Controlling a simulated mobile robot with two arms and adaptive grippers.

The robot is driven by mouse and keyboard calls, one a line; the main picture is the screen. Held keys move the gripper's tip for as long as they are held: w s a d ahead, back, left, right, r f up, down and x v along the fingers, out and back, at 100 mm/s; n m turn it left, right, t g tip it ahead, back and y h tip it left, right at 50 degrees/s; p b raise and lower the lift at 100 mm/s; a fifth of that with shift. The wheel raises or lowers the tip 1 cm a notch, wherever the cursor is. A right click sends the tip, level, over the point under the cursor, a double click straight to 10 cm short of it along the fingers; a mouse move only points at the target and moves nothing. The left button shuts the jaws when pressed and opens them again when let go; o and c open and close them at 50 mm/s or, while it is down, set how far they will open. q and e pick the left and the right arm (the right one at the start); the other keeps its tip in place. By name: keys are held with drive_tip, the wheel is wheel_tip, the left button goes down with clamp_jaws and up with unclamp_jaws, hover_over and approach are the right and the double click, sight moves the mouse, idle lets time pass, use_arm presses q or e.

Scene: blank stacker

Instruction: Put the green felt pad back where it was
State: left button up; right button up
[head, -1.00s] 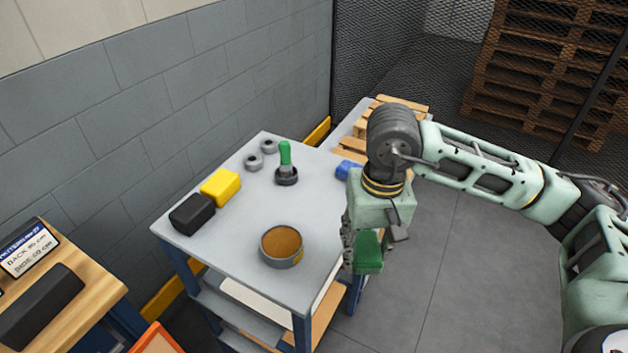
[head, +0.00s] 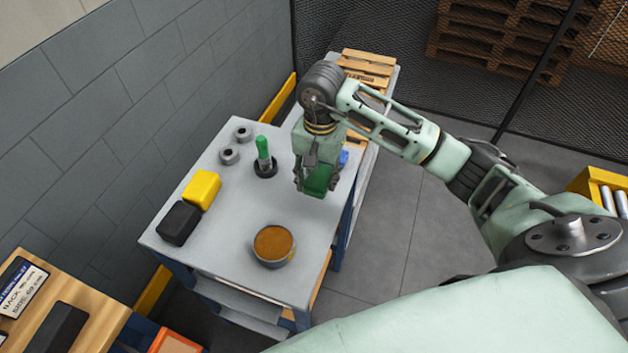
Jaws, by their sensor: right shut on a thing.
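The green felt pad (head: 318,181) is a dark green block held in my right gripper (head: 317,178). The gripper points down, shut on the pad, over the right side of the grey table (head: 225,225). I cannot tell whether the pad touches the tabletop or hangs just above it. My left gripper is not in view.
On the table are a yellow block (head: 202,189), a black block (head: 179,223), a round tin with brown contents (head: 273,244), a green-handled tool (head: 264,158) and two grey rings (head: 229,155). A blue thing (head: 343,158) shows behind my gripper. The table's middle is clear.

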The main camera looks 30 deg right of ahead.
sight(315, 188)
drive_tip(key=shift+w+a+f, duration=0.3)
drive_tip(key=shift+a+f, duration=0.15)
wheel_tip(315, 188, down, 3)
drive_tip(key=shift+f+p, duration=0.1)
drive_tip(key=shift+p, duration=0.8)
drive_tip(key=shift+f, duration=0.5)
drive_tip(key=o, duration=1.2)
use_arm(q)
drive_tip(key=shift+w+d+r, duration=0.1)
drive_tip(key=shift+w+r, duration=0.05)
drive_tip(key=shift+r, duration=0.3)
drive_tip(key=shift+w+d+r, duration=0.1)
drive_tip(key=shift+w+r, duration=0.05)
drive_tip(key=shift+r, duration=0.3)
use_arm(e)
drive_tip(key=shift+r, duration=0.15)
